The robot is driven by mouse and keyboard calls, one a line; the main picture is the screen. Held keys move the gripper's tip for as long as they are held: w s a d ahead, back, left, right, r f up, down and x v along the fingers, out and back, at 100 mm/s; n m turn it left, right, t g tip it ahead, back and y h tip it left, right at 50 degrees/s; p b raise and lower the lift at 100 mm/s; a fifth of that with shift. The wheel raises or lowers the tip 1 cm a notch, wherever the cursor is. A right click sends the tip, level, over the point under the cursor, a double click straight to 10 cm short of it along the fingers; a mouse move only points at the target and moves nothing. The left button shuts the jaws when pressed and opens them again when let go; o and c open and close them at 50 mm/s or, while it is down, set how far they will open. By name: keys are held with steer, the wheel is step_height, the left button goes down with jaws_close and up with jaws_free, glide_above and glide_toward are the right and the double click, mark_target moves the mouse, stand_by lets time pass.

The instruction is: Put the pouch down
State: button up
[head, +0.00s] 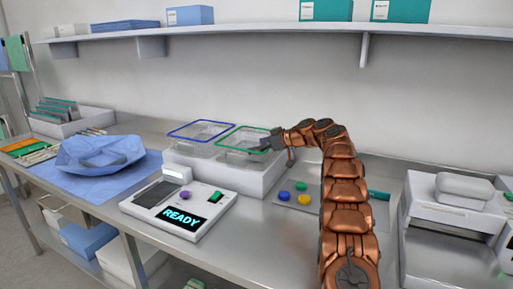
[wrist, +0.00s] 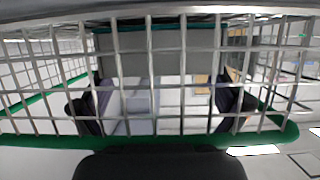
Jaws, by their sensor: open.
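My gripper (head: 268,143) is at the right side of the green-rimmed wire basket (head: 243,139). In the wrist view its two dark fingers stand wide apart, with the gap between them (wrist: 160,108) open. The basket's wire mesh and green rim (wrist: 270,140) cross in front of that view. No pouch shows between the fingers, and I cannot single out the task's pouch in either view. A crumpled blue wrapped bundle (head: 98,155) lies on a blue sheet at the left of the counter, apart from my gripper.
A blue-rimmed basket (head: 201,130) sits left of the green-rimmed one, on a white unit. In front is a panel reading READY (head: 180,217). Coloured knobs (head: 303,198) lie right of it. A white appliance (head: 458,205) stands at right. A shelf (head: 280,30) runs above.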

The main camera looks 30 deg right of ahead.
steer(key=shift+r, duration=0.1)
steer(key=r+p, duration=0.1)
steer(key=p, duration=0.1)
steer(key=shift+r+p, duration=0.3)
steer(key=b+v, duration=0.3)
steer(key=v, duration=0.8)
steer(key=shift+s+d, duration=0.15)
steer(key=shift+s, duration=0.3)
